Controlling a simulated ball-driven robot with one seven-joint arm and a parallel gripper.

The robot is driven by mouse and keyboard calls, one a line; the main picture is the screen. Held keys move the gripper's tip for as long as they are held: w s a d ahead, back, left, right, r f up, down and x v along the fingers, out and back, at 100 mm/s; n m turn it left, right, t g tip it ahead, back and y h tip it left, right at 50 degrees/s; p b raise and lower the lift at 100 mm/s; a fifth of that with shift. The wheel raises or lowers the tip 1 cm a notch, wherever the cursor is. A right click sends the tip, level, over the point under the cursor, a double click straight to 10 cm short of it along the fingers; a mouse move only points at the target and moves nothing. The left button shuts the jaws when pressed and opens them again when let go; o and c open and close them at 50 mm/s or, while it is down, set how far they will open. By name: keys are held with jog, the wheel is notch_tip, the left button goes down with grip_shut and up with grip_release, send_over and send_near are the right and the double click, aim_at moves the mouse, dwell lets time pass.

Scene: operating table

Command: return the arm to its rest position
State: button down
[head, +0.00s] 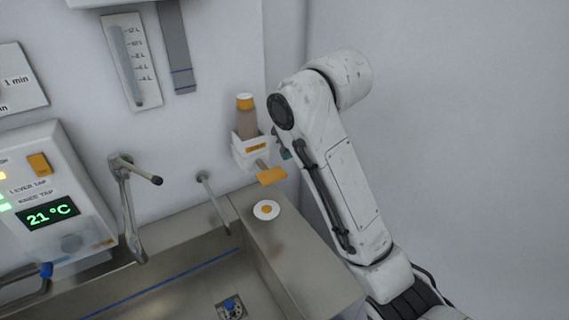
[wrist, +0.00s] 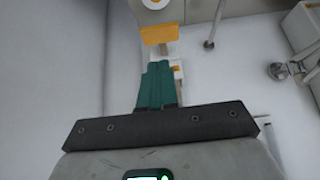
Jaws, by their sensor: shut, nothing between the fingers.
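My arm (head: 345,185) is white and rises at the right of the head view, bent at the elbow, with its far end reaching toward the wall dispenser. My gripper (wrist: 157,66) shows in the wrist view with its green fingers together and nothing between them. In the head view only a small green part of the gripper (head: 285,154) shows beside the dispenser; the rest is hidden behind my arm. The wall dispenser (head: 250,150) holds a brown bottle with an orange cap and has an orange lever (head: 271,176). The lever also shows in the wrist view (wrist: 158,34), just beyond the fingertips.
A steel sink (head: 180,290) with a blue line lies below. A white and orange disc (head: 266,210) lies on its ledge. A tap (head: 130,205) and a thin spout (head: 214,200) stand left. A panel reading 21 °C (head: 50,212) is far left. The right side is bare wall.

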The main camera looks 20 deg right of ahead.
jog(key=s+d+f, duration=0.1)
jog(key=s+f, duration=0.5)
jog(key=f, duration=0.1)
jog(key=s+d+f+m, duration=0.1)
jog(key=s+f, duration=0.6)
jog(key=f, duration=0.1)
jog(key=s+d+f+m, duration=0.1)
jog(key=s+f, duration=0.5)
jog(key=f, duration=0.2)
jog(key=shift+s+f+g, duration=0.15)
jog(key=shift+f+g, duration=0.1)
jog(key=shift+g, duration=0.15)
jog(key=s+d+f+g, duration=0.1)
jog(key=s+f, duration=0.2)
jog(key=s, duration=0.3)
jog(key=s+d+f+g+h, duration=0.1)
jog(key=s+d+f+g, duration=0.1)
jog(key=s, duration=0.5)
jog(key=s+d+f+g, duration=0.1)
jog(key=s+d+f, duration=0.1)
jog(key=s+f, duration=0.2)
jog(key=s, duration=0.2)
jog(key=shift+s+d+f+m+g+h, duration=0.25)
jog(key=shift+s+f+m+g+h, duration=0.05)
jog(key=shift+s+m, duration=0.1)
